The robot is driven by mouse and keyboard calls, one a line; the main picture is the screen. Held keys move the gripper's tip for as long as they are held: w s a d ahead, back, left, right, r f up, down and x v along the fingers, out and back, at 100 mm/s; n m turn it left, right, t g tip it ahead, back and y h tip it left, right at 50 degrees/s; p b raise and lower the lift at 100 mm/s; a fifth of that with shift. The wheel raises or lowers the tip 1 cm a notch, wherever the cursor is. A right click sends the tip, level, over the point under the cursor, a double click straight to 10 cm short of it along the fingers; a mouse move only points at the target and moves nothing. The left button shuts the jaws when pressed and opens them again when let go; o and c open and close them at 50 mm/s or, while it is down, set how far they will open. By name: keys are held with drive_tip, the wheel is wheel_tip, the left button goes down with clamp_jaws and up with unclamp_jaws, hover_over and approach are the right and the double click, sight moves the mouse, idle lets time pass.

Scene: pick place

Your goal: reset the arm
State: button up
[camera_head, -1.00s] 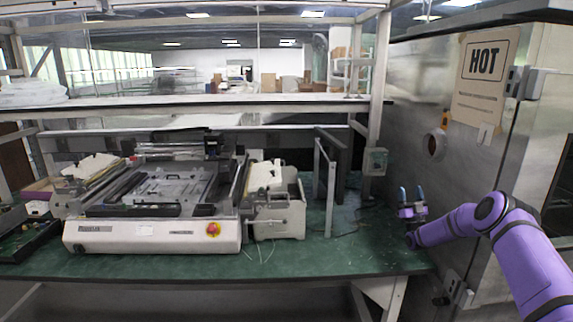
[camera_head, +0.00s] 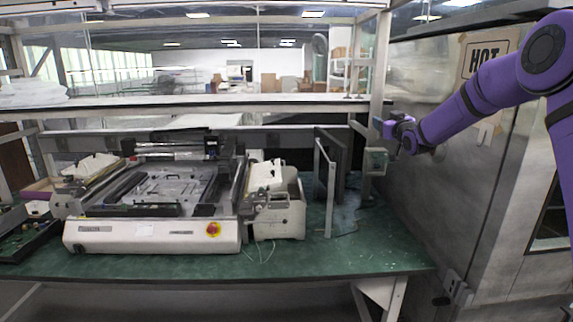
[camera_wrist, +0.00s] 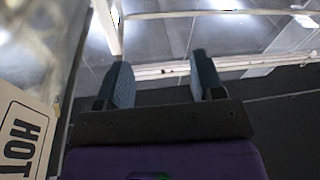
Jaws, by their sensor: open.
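My purple arm reaches in from the right edge in the head view, raised in front of the metal cabinet. My gripper (camera_head: 390,128) is small there, in front of the rack's right post and above the green bench. Its fingers are hard to make out in that view. In the wrist view my gripper (camera_wrist: 162,78) shows two blue-grey fingers set wide apart, with nothing between them.
A metal cabinet (camera_head: 430,200) with a HOT sign (camera_head: 487,58) stands close on the right. A white machine (camera_head: 150,236) and a grey upright panel (camera_head: 330,190) stand on the green bench (camera_head: 300,262).

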drive_tip(key=s+a+r+m+g+h, duration=0.1)
drive_tip(key=s+r+g+h, duration=0.2)
drive_tip(key=s, duration=1)
drive_tip(key=s+a+r+m+g+h, duration=0.1)
drive_tip(key=s+r+g, duration=0.3)
drive_tip(key=s, duration=0.9)
drive_tip(key=s+f+m+g, duration=0.1)
drive_tip(key=s+f+g, duration=0.2)
drive_tip(key=s, duration=1.4)
drive_tip(key=s+f+m+g, duration=0.1)
drive_tip(key=s+f+g, duration=0.2)
drive_tip(key=s, duration=1.5)
drive_tip(key=shift+s+a+f+g, duration=0.25)
drive_tip(key=shift+a+f+g, duration=0.1)
drive_tip(key=shift+f, duration=0.6)
drive_tip(key=shift+c, duration=0.4)
